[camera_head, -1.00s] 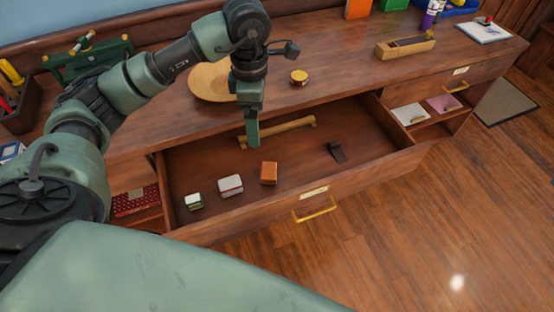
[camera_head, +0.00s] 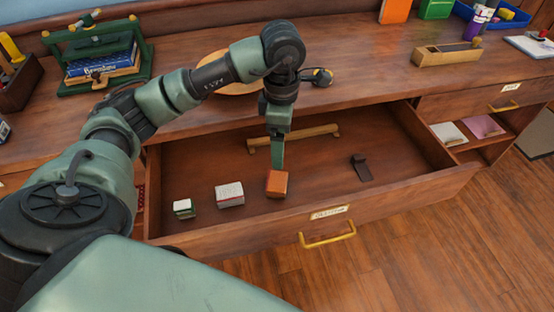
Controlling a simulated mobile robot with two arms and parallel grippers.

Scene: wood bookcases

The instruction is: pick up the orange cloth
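A small orange block-shaped item (camera_head: 277,184), which looks like the folded orange cloth, lies in the open drawer (camera_head: 330,213). My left gripper (camera_head: 277,163) points down into the drawer, with its tip at the back top edge of the orange item. I see the fingers edge-on, so their gap is hidden, and I cannot tell whether they touch the item. My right gripper is out of view.
In the drawer, a white-and-red box (camera_head: 229,194) and a small green-and-white box (camera_head: 184,208) lie left of the orange item. A dark object (camera_head: 361,167) lies right and a wooden bar (camera_head: 293,138) behind. The drawer walls surround them.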

